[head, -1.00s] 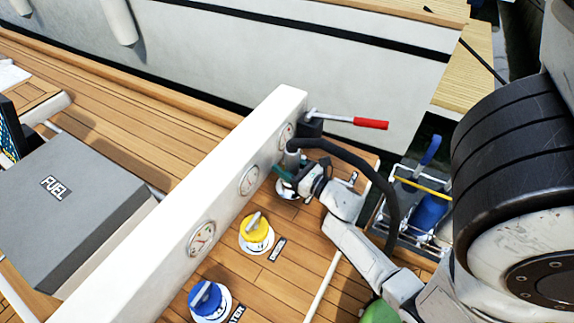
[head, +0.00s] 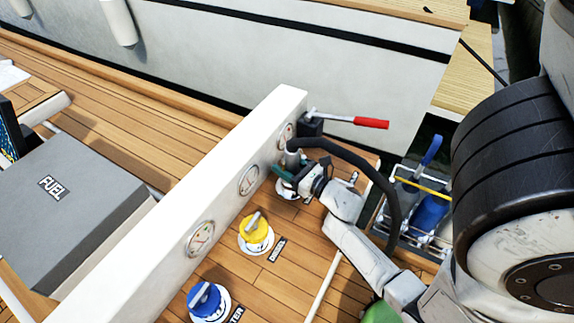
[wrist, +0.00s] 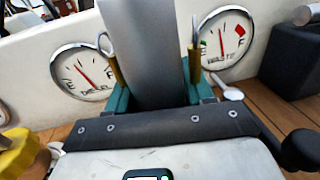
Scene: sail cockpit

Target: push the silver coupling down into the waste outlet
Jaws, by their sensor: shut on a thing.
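The silver coupling (head: 292,160) is a grey cylinder on the end of a black hose (head: 350,157). In the wrist view the coupling (wrist: 138,50) stands between my teal fingertips, with a brass-coloured lever and ring on each side. My gripper (head: 285,174) is shut on it, close beside the white gauge panel. The white waste outlet (head: 288,191) shows partly below my gripper on the deck. My fingers hide the coupling's lower end, so I cannot tell how deep it sits or whether it touches the outlet.
The white panel (head: 190,200) with gauges runs along the gripper's left. A red-handled lever (head: 357,122) stands behind. A yellow cap (head: 255,230) and a blue cap (head: 206,298) sit nearer on the deck. A crate of bottles (head: 425,210) is at right.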

